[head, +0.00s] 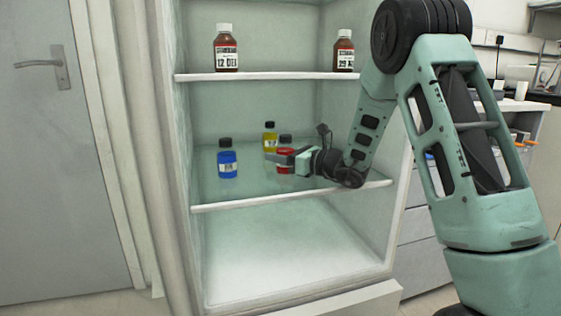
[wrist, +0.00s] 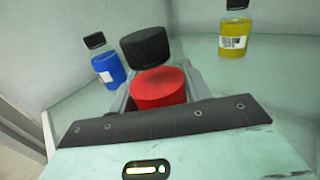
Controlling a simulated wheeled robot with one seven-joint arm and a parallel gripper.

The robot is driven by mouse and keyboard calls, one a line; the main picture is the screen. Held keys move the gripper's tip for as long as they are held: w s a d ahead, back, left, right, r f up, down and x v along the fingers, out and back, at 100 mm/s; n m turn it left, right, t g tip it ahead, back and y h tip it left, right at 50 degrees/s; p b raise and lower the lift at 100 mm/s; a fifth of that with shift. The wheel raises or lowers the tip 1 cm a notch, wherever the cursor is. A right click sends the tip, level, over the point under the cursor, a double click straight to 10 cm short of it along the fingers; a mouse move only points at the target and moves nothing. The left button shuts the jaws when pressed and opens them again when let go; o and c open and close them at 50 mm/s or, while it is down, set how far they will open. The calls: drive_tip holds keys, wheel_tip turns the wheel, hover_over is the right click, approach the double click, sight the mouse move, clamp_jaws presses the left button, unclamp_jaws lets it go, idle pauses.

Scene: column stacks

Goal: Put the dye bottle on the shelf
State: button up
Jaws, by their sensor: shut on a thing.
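My gripper (head: 290,160) reaches into the open shelf unit from the right and is shut on a red bottle with a black cap (head: 285,168). In the wrist view the red bottle (wrist: 160,86) stands between the fingers, its lower part hidden by the gripper. The bottle is at the middle shelf (head: 290,195); I cannot tell whether its base touches it. A blue bottle (head: 228,163) stands to its left and a yellow bottle (head: 270,140) behind it, both on that shelf. They also show in the wrist view, blue (wrist: 108,68) at left and yellow (wrist: 235,38) at right.
Two brown labelled bottles stand on the upper shelf, one at left (head: 227,52) and one at right (head: 343,52). The bottom compartment (head: 290,260) is empty. The unit's right side wall is close to my arm. A bench with drawers (head: 420,205) stands at the right.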

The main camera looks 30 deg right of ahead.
drive_tip(key=shift+f, duration=0.15)
drive_tip(key=o, duration=1.1)
drive_tip(key=shift+r, duration=0.3)
drive_tip(key=p+v, duration=0.3)
drive_tip(key=v, duration=0.9)
drive_tip(key=shift+f, duration=0.15)
